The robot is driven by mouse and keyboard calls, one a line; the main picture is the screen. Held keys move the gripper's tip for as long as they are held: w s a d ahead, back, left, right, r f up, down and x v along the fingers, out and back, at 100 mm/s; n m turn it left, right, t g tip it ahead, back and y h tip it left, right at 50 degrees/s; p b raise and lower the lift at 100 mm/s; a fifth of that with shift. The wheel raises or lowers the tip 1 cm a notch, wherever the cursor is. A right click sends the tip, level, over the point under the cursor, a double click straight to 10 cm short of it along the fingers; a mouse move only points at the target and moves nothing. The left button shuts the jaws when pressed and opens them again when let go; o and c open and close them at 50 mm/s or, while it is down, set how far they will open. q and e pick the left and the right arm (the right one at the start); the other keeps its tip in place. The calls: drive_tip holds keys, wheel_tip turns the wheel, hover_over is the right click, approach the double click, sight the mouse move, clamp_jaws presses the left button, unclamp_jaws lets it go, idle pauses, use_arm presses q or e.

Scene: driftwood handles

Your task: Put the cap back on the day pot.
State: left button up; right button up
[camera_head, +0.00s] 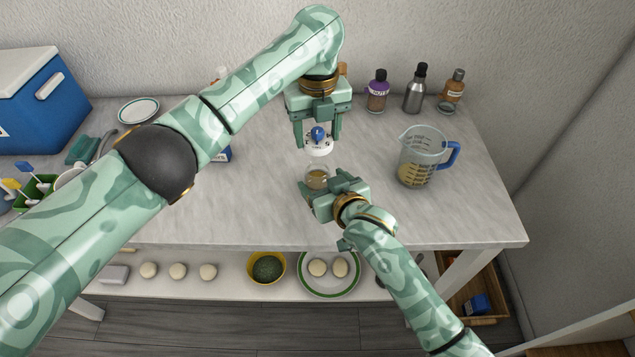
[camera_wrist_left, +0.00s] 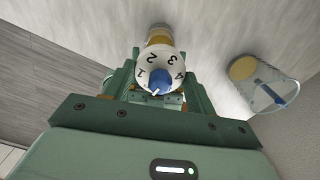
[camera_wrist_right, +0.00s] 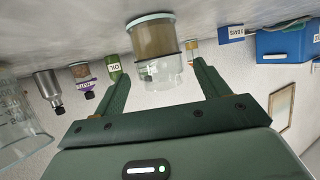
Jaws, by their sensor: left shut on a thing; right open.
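The cap (camera_head: 318,148) is a white disc with numerals and a blue pointer knob. My left gripper (camera_head: 318,138) is shut on it, knob up, above the table. In the left wrist view the cap (camera_wrist_left: 153,61) partly covers the pot (camera_wrist_left: 159,36). The day pot (camera_head: 317,179) is a clear glass jar with tan contents, upright and uncapped on the table. My right gripper (camera_head: 328,186) is open at the pot. In the right wrist view the pot (camera_wrist_right: 155,45) stands between the spread fingers; I cannot tell whether they touch it.
A measuring jug (camera_head: 420,158) with a blue handle stands right of the pot. Several bottles (camera_head: 414,90) stand at the back right. A blue cooler box (camera_head: 40,100), a plate (camera_head: 139,110) and a green caddy (camera_head: 38,192) are at the left. The table front is clear.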

sight(322, 181)
drive_tip(key=shift+x, duration=1.8)
drive_tip(key=c, duration=1.4)
use_arm(q)
drive_tip(key=shift+f, duration=2.45)
use_arm(e)
drive_tip(key=shift+c, duration=0.2)
use_arm(q)
drive_tip(key=shift+f, duration=0.1)
drive_tip(key=shift+f, duration=0.8)
drive_tip(key=shift+f, duration=0.65)
drive_tip(key=o, duration=1)
use_arm(e)
clamp_jaws()
